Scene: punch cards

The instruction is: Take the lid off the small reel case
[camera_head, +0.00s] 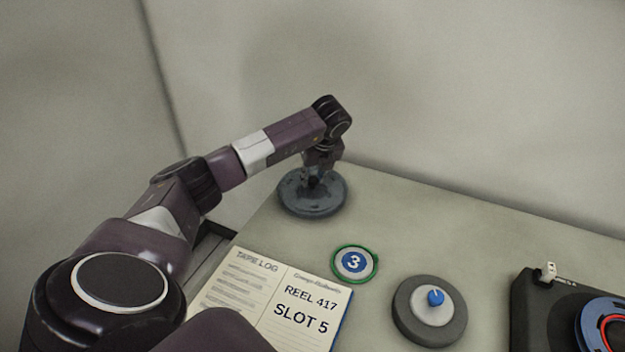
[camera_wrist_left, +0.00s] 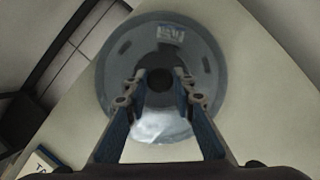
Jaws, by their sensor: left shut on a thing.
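A round grey case with a lid (camera_head: 312,207) is at the far left corner of the table. In the left wrist view the disc-shaped lid (camera_wrist_left: 118,95) shows a small label near its top, slots and a dark round centre. My left gripper (camera_head: 316,181) is directly above it, pointing down. In the left wrist view, the fingers of my left gripper (camera_wrist_left: 161,82) are shut on the dark centre knob of the lid. I cannot tell whether the lid is raised or rests on its case. My right gripper is not in view.
An open tape log (camera_head: 262,285) reads "REEL 417, SLOT 5". A green-rimmed disc marked 3 (camera_head: 354,264) lies near it. A grey round item with a blue knob (camera_head: 402,312) and a black tape machine (camera_head: 537,318) stand to the right. The table's back is clear.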

